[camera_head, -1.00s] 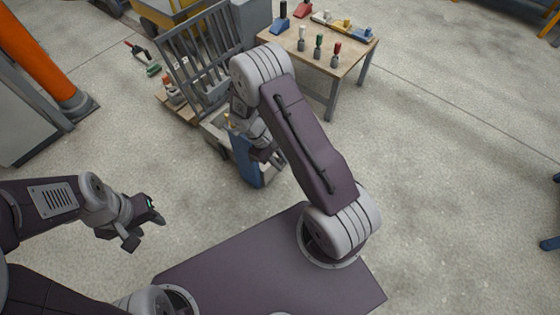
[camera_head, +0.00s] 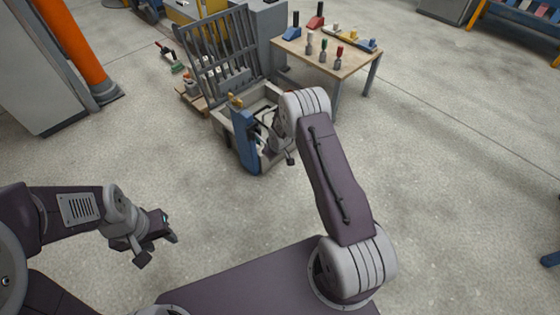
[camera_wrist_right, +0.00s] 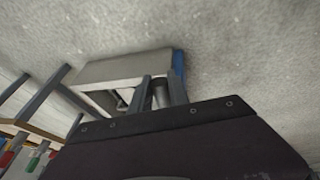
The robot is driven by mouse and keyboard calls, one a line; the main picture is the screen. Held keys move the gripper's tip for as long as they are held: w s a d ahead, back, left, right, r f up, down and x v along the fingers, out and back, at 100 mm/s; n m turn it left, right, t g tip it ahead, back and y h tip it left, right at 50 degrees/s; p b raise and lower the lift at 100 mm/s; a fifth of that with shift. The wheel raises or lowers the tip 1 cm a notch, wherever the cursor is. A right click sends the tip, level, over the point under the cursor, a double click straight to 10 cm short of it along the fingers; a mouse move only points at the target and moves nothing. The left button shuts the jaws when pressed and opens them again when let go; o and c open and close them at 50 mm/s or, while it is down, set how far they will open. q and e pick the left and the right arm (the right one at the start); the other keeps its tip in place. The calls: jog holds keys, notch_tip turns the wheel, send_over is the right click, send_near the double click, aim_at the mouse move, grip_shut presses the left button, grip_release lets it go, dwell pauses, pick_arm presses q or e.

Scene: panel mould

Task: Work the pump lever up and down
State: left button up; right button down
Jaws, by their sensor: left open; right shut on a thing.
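The panel mould is a grey machine with an upright slatted rack (camera_head: 222,60), a pale open box frame (camera_head: 222,118) and a blue front part (camera_head: 245,138). My right gripper (camera_head: 286,152) is at the mould's right side, partly hidden by its own wrist. In the right wrist view its two fingers (camera_wrist_right: 161,92) close around a grey round bar (camera_wrist_right: 160,97), which looks like the pump lever; most of it is hidden. The pale box and a blue edge lie just beyond the fingers. My left gripper (camera_head: 157,250) is open and empty over bare floor.
A wooden table (camera_head: 335,66) with several coloured-handled tools stands behind and right of the mould. An orange post (camera_head: 72,40) and a grey cabinet (camera_head: 30,75) stand at left.

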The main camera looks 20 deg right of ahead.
jog(key=shift+w+a+f+t+y+b, duration=0.1)
jog(key=shift+w+f+t+y+b, duration=0.1)
jog(key=shift+f+t+b, duration=0.4)
jog(key=shift+w+a+f+t+y+b, duration=0.1)
jog(key=shift+w+f+t+y+b, duration=0.15)
jog(key=shift+f+t+b, duration=0.35)
jog(key=shift+w+a+f+t+y+b, duration=0.1)
jog(key=shift+w+f+t+y+b, duration=0.1)
jog(key=shift+f+t+b, duration=0.4)
jog(key=shift+f, duration=0.15)
jog(key=shift+w, duration=0.1)
jog(key=c, duration=1.3)
grip_release()
jog(key=shift+o, duration=0.2)
jog(key=p+v, duration=0.6)
jog(key=v, duration=0.3)
